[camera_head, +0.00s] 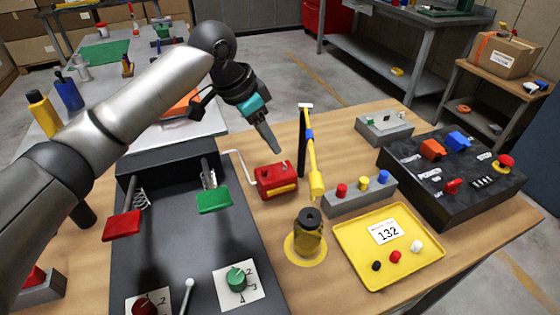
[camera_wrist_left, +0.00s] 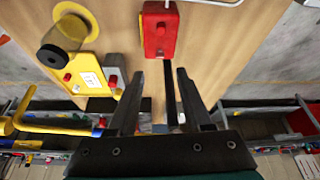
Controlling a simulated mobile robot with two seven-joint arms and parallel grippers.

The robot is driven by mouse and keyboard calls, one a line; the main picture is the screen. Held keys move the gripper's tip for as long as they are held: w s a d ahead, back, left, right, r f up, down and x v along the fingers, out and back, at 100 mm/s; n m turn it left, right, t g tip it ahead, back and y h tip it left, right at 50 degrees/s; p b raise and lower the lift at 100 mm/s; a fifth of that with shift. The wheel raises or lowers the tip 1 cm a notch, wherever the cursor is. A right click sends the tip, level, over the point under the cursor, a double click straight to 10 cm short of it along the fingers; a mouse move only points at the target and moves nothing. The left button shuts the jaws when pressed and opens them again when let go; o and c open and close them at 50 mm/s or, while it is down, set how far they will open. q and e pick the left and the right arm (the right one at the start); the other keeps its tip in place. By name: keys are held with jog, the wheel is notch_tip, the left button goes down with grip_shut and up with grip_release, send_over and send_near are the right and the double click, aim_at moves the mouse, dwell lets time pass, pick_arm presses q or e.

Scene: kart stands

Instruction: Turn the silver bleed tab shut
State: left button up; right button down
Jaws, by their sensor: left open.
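I cannot pick out the silver bleed tab with certainty. A red box (camera_head: 277,180) with a yellow strip on its front and a bent silver rod (camera_head: 238,160) at its left side stands on the wooden table. My left gripper (camera_head: 274,148) is open and empty, pointing down above and behind the red box. The wrist view shows its two dark fingers (camera_wrist_left: 160,78) apart, with nothing between them. My right gripper is not in view.
A dark jar (camera_head: 308,235), yellow tray (camera_head: 350,250), grey button block (camera_head: 360,197), small grey box (camera_head: 384,128) and black control panel (camera_head: 425,195) crowd the right. A black pedal console (camera_head: 190,255) lies left.

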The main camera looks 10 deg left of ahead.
aim_at(284, 165)
pick_arm(q)
jog(key=b+x, duration=0.1)
jog(key=x, duration=0.7)
jog(key=shift+b, duration=0.3)
jog(key=shift+c, duration=0.2)
grip_shut()
